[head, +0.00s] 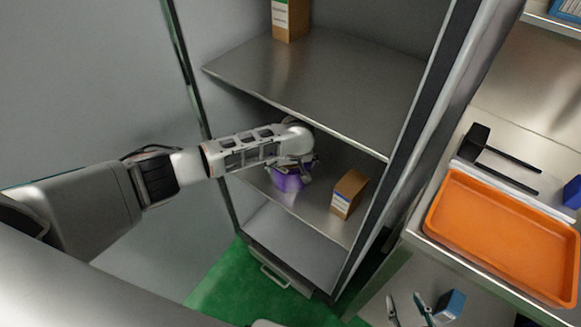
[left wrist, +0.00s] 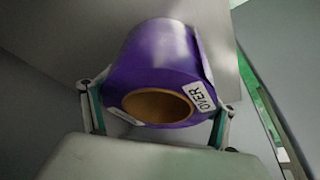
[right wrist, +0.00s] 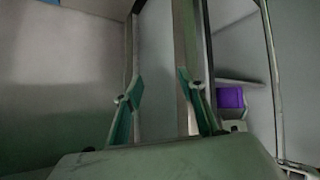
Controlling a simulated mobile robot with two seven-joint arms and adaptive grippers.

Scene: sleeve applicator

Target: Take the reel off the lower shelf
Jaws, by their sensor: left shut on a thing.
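The purple reel (head: 287,181) is at the lower shelf (head: 315,212) of the grey cabinet. My left gripper (head: 294,168) reaches in from the left and is shut on it. In the left wrist view the reel (left wrist: 160,60) sits between the two fingers, its brown core and a white "OVER" label facing the camera. I cannot tell whether the reel touches the shelf. My right gripper (head: 408,308) is low in front, fingers apart and empty; the reel also shows beyond it in the right wrist view (right wrist: 230,97).
A brown carton (head: 349,193) stands right of the reel on the same shelf. Another carton (head: 291,18) stands on the upper shelf (head: 320,75), which overhangs the reel. A bench at right holds an orange tray (head: 503,235). A blue box (head: 450,304) is near my right gripper.

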